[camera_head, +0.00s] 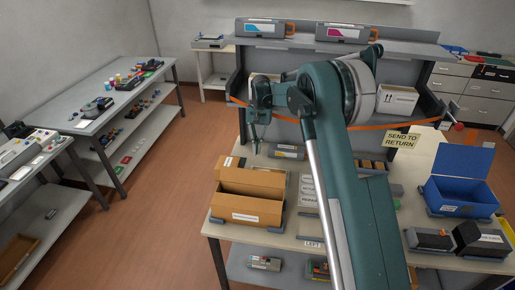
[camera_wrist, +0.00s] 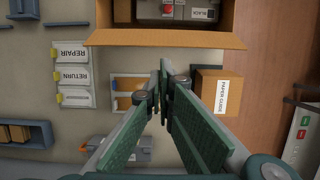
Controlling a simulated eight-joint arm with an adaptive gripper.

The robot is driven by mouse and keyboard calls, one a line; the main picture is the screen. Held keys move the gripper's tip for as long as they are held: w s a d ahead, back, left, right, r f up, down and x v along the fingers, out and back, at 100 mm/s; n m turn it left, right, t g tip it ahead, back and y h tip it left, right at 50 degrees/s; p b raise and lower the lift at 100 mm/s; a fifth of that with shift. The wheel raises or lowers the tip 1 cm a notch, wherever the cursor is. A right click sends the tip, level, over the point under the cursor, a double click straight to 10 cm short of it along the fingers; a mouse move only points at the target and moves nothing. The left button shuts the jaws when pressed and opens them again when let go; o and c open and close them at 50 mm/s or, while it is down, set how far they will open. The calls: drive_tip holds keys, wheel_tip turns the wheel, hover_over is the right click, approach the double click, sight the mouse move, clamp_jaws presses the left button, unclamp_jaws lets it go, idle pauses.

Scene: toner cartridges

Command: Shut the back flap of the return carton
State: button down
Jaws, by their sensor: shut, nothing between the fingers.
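The brown return carton (camera_head: 245,210) stands open on the near left of the table, with a pale label on its front. Its back flap (camera_head: 253,180) is open and leans up and back in the head view. In the wrist view the flap (camera_wrist: 165,39) is a brown strip along the carton's near edge, with a dark grey cartridge (camera_wrist: 180,10) inside. My gripper (camera_head: 255,148) points down above and behind the carton, shut and empty. In the wrist view its fingertips (camera_wrist: 163,68) lie just short of the flap's edge; I cannot tell their height clearance.
A small "PAPER GUIDE" box (camera_wrist: 217,92) stands behind the carton, beside my gripper. White REPAIR and RETURN labels (camera_wrist: 74,75) lie across from it. A blue open-lidded box (camera_head: 459,190) and dark cartridges (camera_head: 430,239) occupy the right. A raised shelf (camera_head: 300,45) backs the table.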

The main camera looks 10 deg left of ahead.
sight(252, 177)
drive_tip(key=p+x, duration=0.1)
drive_tip(key=x, duration=0.7)
drive_tip(key=shift+s+r+t+b, duration=0.4)
drive_tip(key=shift+t, duration=0.7)
idle(0.6)
